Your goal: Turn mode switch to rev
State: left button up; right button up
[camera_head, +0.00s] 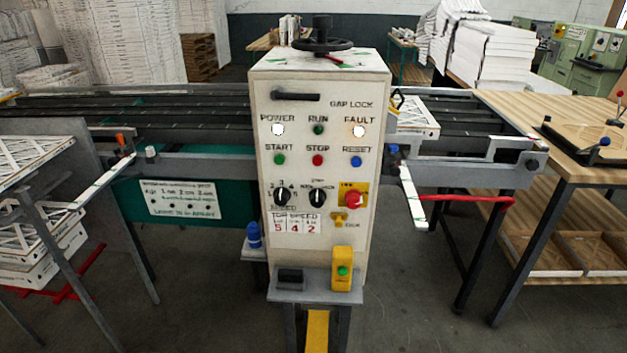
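A white control cabinet (314,228) stands in the middle of the view with its panel facing me. Two black rotary knobs sit side by side on it. The left knob (282,197) has numbers around it and a speed label below. The right knob (317,198) has small word labels above it, too small to read surely; it looks like the mode switch. Its pale pointer line looks about upright. Neither of my grippers is in view, and nothing covers the knobs.
A red stop button (353,199) on a yellow plate is right of the knobs. Start (279,160), stop (317,160) and reset (356,161) buttons are above. A shelf (313,291) with a yellow button box (342,269) juts out below. A wooden table (560,145) stands right.

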aim_at(316, 196)
jog(key=j, duration=1.3)
jog(key=i+z, duration=0.05)
